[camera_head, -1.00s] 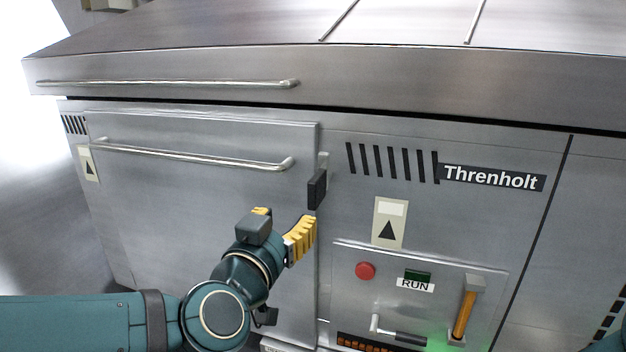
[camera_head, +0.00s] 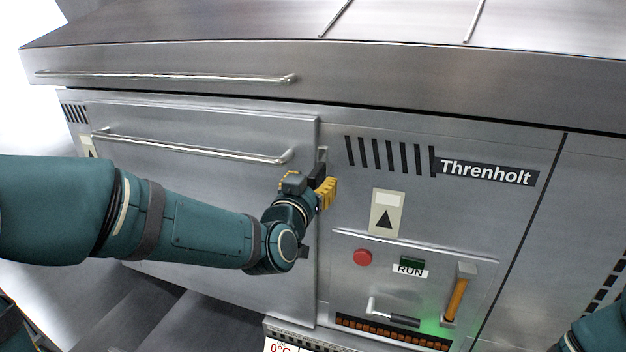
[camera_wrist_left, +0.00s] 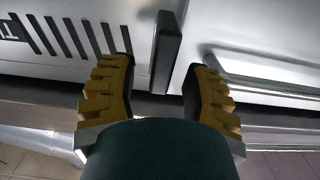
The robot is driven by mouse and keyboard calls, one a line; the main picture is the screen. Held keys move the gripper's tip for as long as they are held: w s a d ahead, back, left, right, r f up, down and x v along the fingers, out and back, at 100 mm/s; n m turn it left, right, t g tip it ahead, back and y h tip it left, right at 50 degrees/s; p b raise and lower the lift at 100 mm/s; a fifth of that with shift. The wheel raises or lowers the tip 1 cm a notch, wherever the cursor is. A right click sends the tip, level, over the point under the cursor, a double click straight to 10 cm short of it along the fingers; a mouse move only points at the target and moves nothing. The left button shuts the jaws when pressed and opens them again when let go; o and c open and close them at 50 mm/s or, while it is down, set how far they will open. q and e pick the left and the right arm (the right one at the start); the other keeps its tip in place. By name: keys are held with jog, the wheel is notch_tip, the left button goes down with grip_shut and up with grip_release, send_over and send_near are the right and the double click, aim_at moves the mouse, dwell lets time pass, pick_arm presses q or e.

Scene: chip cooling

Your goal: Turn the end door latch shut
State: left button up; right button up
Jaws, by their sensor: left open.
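The end door (camera_head: 200,190) is a flat steel panel with a long bar handle, and it looks flush with the front of the machine. Its latch (camera_head: 318,171) is a small dark bar on a metal mount at the door's upper right edge, partly hidden by my gripper. My left gripper (camera_head: 311,188) is at the latch, with its yellow ridged fingers open. In the left wrist view the dark latch (camera_wrist_left: 166,50) stands upright between and beyond the two spread fingers (camera_wrist_left: 162,85), with a gap on each side. My right gripper is out of frame.
To the right of the latch are vent slots, the Threnholt label (camera_head: 487,172) and a control panel with a red button (camera_head: 362,257), a RUN switch (camera_head: 411,266) and an orange-handled lever (camera_head: 456,298). The door's bar handle (camera_head: 195,147) lies just left of my gripper.

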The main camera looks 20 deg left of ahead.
pick_arm(q)
jog(key=shift+w, duration=0.5)
grip_shut()
